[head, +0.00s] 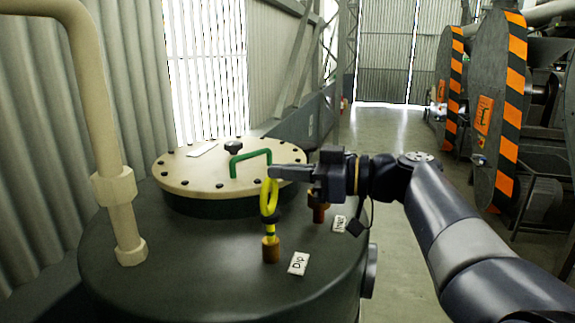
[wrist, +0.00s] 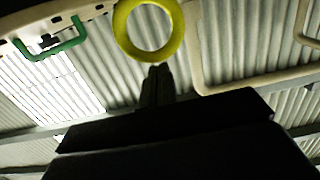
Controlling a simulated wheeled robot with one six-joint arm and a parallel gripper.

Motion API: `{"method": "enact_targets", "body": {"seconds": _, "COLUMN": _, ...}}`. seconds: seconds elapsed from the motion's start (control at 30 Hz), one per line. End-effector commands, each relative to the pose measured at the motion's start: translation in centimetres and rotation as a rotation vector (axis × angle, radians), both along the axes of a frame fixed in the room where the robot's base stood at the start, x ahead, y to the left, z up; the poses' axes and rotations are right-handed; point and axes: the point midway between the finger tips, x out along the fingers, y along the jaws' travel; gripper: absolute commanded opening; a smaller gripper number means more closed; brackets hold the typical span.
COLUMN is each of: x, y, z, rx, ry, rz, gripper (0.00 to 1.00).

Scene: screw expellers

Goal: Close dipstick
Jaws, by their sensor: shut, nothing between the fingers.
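The dipstick (head: 269,213) is yellow, with a ring handle on top and a dark collar below it. It stands upright over a brown socket (head: 270,249) on the dark tank, beside a "Dip" label (head: 298,263). The ring also shows at the top of the wrist view (wrist: 149,30). My gripper (head: 273,171) is shut and empty. Its tips are at the upper part of the ring in the head view and just below the ring in the wrist view. I cannot tell whether they touch it.
The tank (head: 200,270) has a bolted cream lid (head: 190,178) with a green handle (head: 233,164) behind the ring. A cream pipe (head: 107,140) rises at left. A second brown fitting (head: 318,208) stands below my wrist by another label. Striped machine guards (head: 500,110) line the right.

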Motion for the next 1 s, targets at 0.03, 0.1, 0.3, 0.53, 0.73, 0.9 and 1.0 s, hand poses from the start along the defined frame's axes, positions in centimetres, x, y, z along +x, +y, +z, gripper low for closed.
{"method": "enact_targets", "body": {"seconds": 0.03, "x": 0.0, "y": 0.0, "z": 0.0, "rx": 0.000, "ry": 0.000, "rz": 0.000, "gripper": 0.00}}
{"method": "enact_targets", "body": {"seconds": 0.1, "x": 0.0, "y": 0.0, "z": 0.0, "rx": 0.000, "ry": 0.000, "rz": 0.000, "gripper": 0.00}}
{"method": "enact_targets", "body": {"seconds": 0.3, "x": 0.0, "y": 0.0, "z": -0.9, "rx": 0.000, "ry": 0.000, "rz": 0.000, "gripper": 0.00}}
{"method": "enact_targets", "body": {"seconds": 0.53, "x": 0.0, "y": 0.0, "z": -2.9, "rx": -0.001, "ry": 0.000, "rz": 0.001, "gripper": 0.00}}
{"method": "enact_targets", "body": {"seconds": 0.73, "x": 0.0, "y": 0.0, "z": -4.5, "rx": -0.002, "ry": 0.001, "rz": 0.001, "gripper": 0.00}}
{"method": "enact_targets", "body": {"seconds": 0.9, "x": 0.0, "y": 0.0, "z": -5.2, "rx": -0.002, "ry": 0.001, "rz": 0.001, "gripper": 0.00}}
{"method": "enact_targets", "body": {"seconds": 1.0, "x": 0.0, "y": 0.0, "z": -5.4, "rx": -0.001, "ry": 0.003, "rz": 0.001, "gripper": 0.00}}
